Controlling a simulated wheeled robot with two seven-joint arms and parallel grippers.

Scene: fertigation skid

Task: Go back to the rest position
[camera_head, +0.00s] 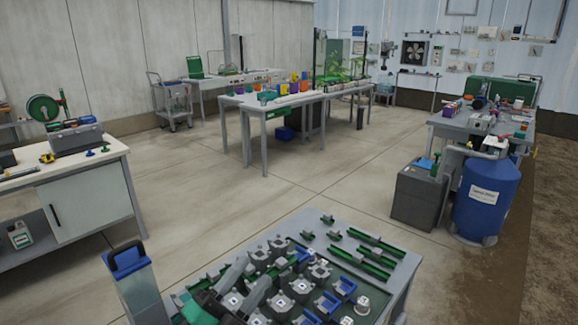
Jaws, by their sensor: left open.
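My left gripper (254,277) is low in the head view, over the near workbench (398,290). Its two grey fingers are spread apart, so it is open. It reaches in among grey square fittings with round tops (299,287), and I cannot tell whether it touches any. My right gripper is not in view.
Green bars (362,262) and blue clips (345,285) lie on the near bench. A blue-topped clear container (128,262) stands at its left. A white cabinet bench (88,205) is at left, a blue tank (486,195) at right. The middle floor (290,195) is clear.

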